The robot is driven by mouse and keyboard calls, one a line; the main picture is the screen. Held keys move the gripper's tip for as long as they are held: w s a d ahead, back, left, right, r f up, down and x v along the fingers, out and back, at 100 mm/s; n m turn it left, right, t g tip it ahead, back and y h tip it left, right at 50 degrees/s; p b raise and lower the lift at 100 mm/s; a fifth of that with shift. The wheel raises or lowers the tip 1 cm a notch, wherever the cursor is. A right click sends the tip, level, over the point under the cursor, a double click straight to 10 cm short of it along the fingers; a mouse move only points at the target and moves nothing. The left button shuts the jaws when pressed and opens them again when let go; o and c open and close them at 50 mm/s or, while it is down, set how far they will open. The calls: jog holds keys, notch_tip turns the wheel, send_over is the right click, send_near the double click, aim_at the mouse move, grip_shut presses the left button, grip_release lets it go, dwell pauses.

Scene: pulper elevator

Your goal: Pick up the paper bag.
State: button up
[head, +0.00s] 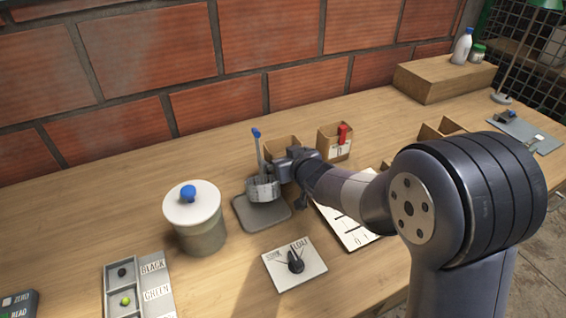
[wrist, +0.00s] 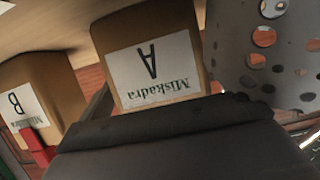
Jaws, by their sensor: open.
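Two brown, paper-like containers with white labels stand near the back middle of the table. One (head: 283,148) is partly hidden behind my gripper (head: 288,166); the other (head: 335,143) stands to its right with a red clip. In the wrist view, upside down, the container marked "Miskadra A" (wrist: 125,35) is straight ahead, and the one marked B (wrist: 45,75) is at left with the red clip. I cannot tell which is meant by the paper bag. My gripper is open, low beside a perforated metal cup (head: 262,190). Its fingers show as a dark mass in the wrist view (wrist: 180,125).
The cup, with a blue-tipped stick (head: 257,145), is on a grey plate (head: 268,216); its holes show in the wrist view (wrist: 265,60). A lidded jar (head: 196,225) and a dial panel (head: 280,272) stand nearer. A wooden block (head: 440,80) is at back right.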

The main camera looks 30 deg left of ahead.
jog(key=shift+w+a+f, duration=0.15)
jog(key=shift+f, duration=0.5)
jog(key=c, duration=0.9)
